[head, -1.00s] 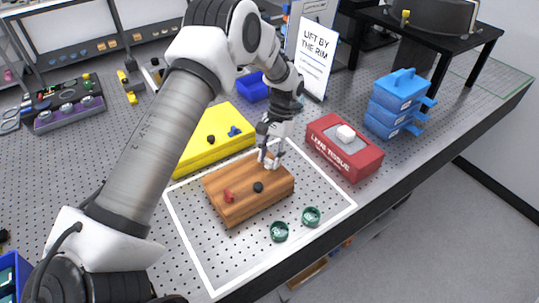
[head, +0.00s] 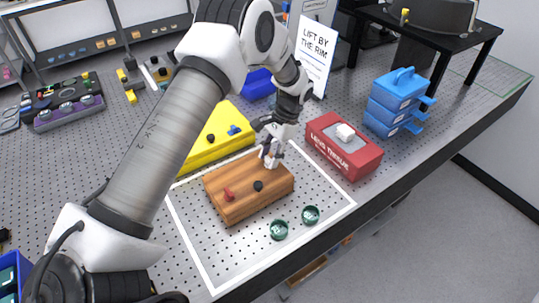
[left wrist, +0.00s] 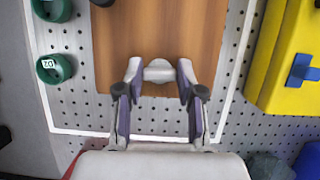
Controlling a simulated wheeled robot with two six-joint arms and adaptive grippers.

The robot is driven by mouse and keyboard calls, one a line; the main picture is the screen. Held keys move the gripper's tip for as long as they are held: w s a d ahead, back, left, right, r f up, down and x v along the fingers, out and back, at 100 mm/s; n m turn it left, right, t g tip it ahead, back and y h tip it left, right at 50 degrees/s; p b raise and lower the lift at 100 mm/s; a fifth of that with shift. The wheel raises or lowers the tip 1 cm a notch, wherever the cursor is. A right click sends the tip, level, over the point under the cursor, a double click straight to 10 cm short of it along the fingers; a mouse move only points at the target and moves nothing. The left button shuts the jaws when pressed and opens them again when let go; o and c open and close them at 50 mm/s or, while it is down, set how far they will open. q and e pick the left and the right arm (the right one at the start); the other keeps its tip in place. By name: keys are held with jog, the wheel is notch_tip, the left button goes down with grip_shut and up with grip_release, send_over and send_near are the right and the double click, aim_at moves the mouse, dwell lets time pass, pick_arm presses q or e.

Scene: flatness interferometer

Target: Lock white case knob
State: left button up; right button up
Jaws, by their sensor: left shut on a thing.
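The wooden case (head: 248,200) lies on the pegboard bench top inside a white outline. It also shows in the left wrist view (left wrist: 160,30). A red knob (head: 229,194) and a black knob (head: 258,186) are on its top. The white knob (left wrist: 159,72) is near the case's edge, between my left fingertips in the left wrist view. My left gripper (left wrist: 159,76) is shut on it from both sides. In the head view my left gripper (head: 268,158) is at the case's far right corner and mostly hides the white knob. My right gripper is out of view.
A yellow case (head: 215,143) lies just behind the wooden one. A red lens tissue box (head: 343,148) stands to the right, beside blue stacked trays (head: 396,103). Two green caps (head: 279,230) lie in front. A "lift by the rim" sign (head: 314,55) stands behind.

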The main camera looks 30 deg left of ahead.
pick_arm(q)
jog(key=shift+f, duration=0.1)
jog(key=o, duration=1)
jog(key=shift+o, duration=0.8)
jog(key=shift+w+d, duration=0.1)
jog(key=shift+w, duration=0.05)
jog(key=v, duration=1.1)
jog(key=shift+w+r, duration=0.25)
jog(key=shift+r, duration=0.1)
